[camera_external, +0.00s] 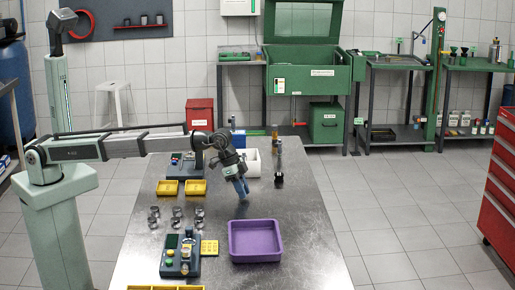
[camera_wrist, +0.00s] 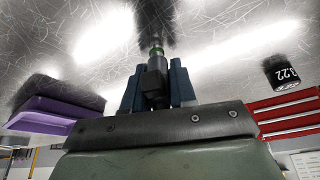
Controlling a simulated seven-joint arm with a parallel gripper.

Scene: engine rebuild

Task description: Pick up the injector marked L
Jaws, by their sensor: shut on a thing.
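My gripper (camera_external: 241,192) points down, low above the middle of the steel workbench, behind the purple tray. In the external view the injector is too small and hidden to make out between the fingers.
The purple tray (camera_external: 231,246) stands in front of the gripper and shows left in the wrist view. A dark upright part (camera_external: 278,178) stands to the right. Yellow trays (camera_external: 167,188), metal rings (camera_external: 154,216) and a dark fixture (camera_external: 170,268) lie left. The bench's right side is clear.

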